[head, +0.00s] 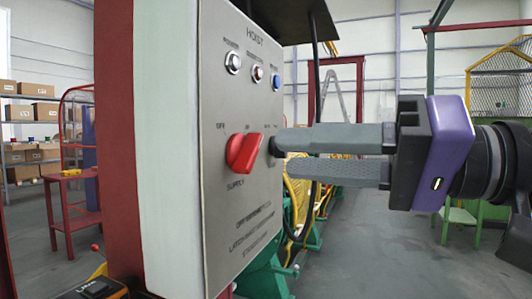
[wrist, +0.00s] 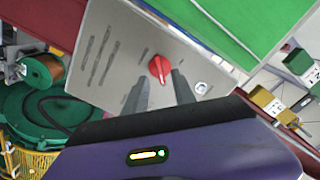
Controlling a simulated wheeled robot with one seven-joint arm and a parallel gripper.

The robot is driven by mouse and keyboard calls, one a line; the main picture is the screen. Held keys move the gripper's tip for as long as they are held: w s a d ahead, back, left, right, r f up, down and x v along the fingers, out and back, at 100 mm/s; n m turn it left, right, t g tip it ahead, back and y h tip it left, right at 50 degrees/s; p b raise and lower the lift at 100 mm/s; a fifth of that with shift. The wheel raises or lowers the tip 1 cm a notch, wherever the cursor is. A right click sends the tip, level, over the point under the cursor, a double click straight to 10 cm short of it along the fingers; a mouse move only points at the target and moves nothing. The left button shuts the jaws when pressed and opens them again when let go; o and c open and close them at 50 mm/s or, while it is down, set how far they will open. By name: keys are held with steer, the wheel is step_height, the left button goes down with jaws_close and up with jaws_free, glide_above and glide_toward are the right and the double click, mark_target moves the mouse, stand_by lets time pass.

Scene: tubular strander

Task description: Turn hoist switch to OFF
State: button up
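The hoist panel (head: 222,200) is a grey plate headed HOIST on the side of a box. It carries a red rotary switch (head: 244,153) with SUPPLY printed below and small position labels above. The switch handle leans up and to the right in the head view; the labels are too small to read surely. My gripper (head: 288,153) is to the right of the switch, fingers pointing at the panel. In the wrist view the red switch (wrist: 159,69) shows just beyond the gap between the fingertips of my gripper (wrist: 159,79). The fingers are apart and hold nothing; contact is unclear.
Several round buttons (head: 233,63) sit above the switch. A silver fitting (wrist: 201,88) is beside the right finger in the wrist view. A dark hood (head: 285,20) overhangs the panel. Green and yellow machinery stands behind; open floor (head: 370,250) lies to the right.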

mark_target(257, 153)
steer(key=shift+x, duration=2.3)
jaws_close()
